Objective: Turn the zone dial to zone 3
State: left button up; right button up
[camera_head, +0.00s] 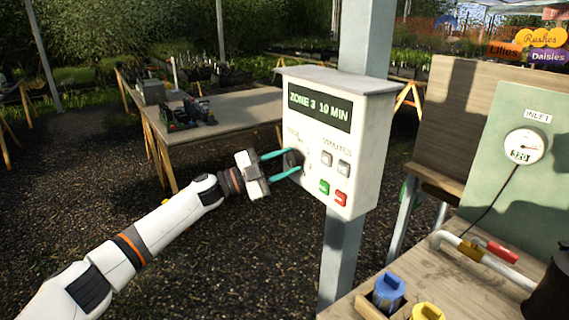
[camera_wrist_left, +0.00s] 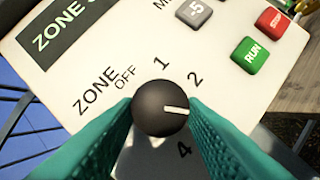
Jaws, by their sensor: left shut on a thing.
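The white control box (camera_head: 357,122) is mounted on a grey post, and its display (camera_head: 318,107) reads "ZONE 3 10 MIN". The round black zone dial (camera_head: 293,158) is on the box's lower left front. My left gripper (camera_head: 287,164) is shut on it, one teal finger on each side. In the left wrist view the dial (camera_wrist_left: 155,98) has a white pointer line aimed right and slightly down, between the printed 2 and 4. The right finger covers the spot between them, so no 3 is seen. OFF and 1 are readable. My right gripper is not in view.
Grey minute buttons (camera_head: 336,162), a green RUN button (camera_head: 324,187) and a red STOP button (camera_head: 341,198) sit right of the dial. A wooden bench (camera_head: 480,285) with a pressure gauge (camera_head: 525,146) stands at right. A table (camera_head: 232,112) is behind my left arm.

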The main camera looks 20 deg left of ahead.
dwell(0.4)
pick_arm(q)
jog(key=o, duration=1)
jog(key=b+v, duration=0.3)
jog(key=v, duration=0.9)
